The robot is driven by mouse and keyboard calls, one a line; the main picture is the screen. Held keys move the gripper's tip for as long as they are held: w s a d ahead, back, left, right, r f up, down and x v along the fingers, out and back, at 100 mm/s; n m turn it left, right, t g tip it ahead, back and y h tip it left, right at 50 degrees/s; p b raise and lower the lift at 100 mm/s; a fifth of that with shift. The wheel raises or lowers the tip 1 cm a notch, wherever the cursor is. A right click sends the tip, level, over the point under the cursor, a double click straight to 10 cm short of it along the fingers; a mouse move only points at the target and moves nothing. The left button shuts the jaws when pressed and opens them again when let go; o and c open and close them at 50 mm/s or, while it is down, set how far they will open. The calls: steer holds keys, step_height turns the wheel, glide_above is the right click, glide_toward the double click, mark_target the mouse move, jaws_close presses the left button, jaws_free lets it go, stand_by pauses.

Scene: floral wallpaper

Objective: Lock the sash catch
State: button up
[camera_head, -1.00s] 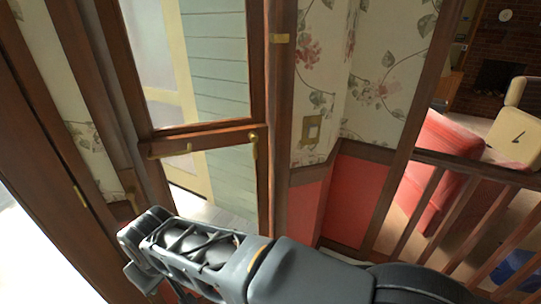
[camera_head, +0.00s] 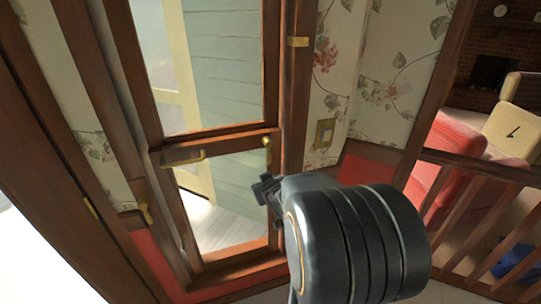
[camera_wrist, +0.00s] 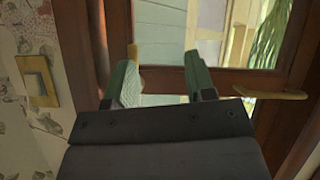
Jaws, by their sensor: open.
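The wooden-framed window (camera_head: 220,139) has two brass fittings on its middle rail. One is a horizontal brass handle (camera_head: 184,160) at the left, also in the wrist view (camera_wrist: 270,94). The other is a small upright brass catch (camera_head: 267,146) at the right; I cannot tell which is the sash catch. My gripper (camera_head: 268,188) is just below the right fitting, its fingers partly hidden by my wrist. In the wrist view my gripper (camera_wrist: 163,75) is open, nothing between its fingers. A brass piece (camera_wrist: 132,54) shows behind the left finger's tip.
A brass switch plate (camera_head: 324,133) is on the floral wall to the right. A wooden railing (camera_head: 480,180) and a red chair (camera_head: 440,150) stand further right. Another brass fitting (camera_head: 144,209) is on the frame at lower left.

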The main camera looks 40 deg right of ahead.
mark_target(270, 160)
steer(key=s+d+t+y+p, duration=0.2)
steer(key=d+t, duration=0.5)
steer(key=d, duration=0.1)
steer(key=w+p, duration=0.1)
steer(key=w, duration=0.3)
steer(key=w+d+p, duration=0.1)
steer(key=w, duration=0.4)
steer(key=w+p, duration=0.1)
steer(key=w, duration=0.3)
steer(key=shift+w+d+r, duration=0.1)
steer(key=shift+w+d, duration=0.05)
steer(key=shift+w, duration=0.05)
jaws_close()
